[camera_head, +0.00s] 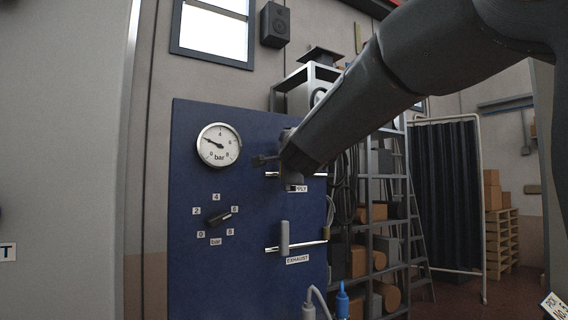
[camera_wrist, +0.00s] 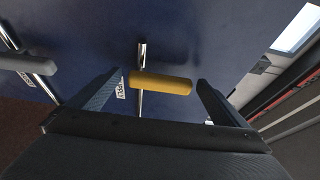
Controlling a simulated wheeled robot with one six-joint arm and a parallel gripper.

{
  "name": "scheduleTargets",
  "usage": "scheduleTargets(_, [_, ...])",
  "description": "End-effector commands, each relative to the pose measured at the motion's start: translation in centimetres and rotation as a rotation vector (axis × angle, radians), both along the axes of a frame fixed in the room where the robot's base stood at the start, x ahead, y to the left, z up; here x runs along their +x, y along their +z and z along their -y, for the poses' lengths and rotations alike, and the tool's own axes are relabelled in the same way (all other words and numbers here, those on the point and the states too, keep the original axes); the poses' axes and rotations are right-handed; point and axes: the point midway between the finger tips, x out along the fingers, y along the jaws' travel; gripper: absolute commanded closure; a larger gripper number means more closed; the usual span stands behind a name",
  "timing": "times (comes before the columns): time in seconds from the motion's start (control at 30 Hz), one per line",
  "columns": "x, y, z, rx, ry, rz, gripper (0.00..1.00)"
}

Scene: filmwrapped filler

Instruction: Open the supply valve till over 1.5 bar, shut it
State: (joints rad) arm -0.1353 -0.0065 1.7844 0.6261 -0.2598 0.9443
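The supply valve's yellow lever (camera_wrist: 160,83) lies across its chrome pipe (camera_wrist: 141,55) in the wrist view. My gripper (camera_wrist: 159,78) is open, with one finger off each end of the lever and a small gap at both sides. In the head view my gripper (camera_head: 268,160) is at the blue panel (camera_head: 190,270) and hides the lever; the supply label (camera_head: 300,189) is partly covered. The pressure gauge (camera_head: 219,146) has its needle pointing to the upper left, roughly at the 2 position. Its exact reading is too small to tell.
The grey exhaust handle (camera_head: 284,237) stands upright across its pipe below; it also shows in the wrist view (camera_wrist: 25,63). A black pointer knob (camera_head: 222,217) with a bar scale points towards 6. Shelving (camera_head: 370,225) with boxes stands right of the panel.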

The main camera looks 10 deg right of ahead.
Motion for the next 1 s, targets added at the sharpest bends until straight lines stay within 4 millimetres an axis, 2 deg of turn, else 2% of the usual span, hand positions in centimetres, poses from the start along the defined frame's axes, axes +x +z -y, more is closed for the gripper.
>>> scheduleTargets(0.27, [-0.6, 0.2, 0.0, 0.001, 0.0, 0.002, 0.02])
scheduleTargets(0.7, [-6.7, 0.0, -0.2, 0.001, 0.001, 0.001, 0.02])
scheduleTargets(1.0, [-7.8, -0.1, -0.2, 0.001, 0.001, 0.0, 0.02])
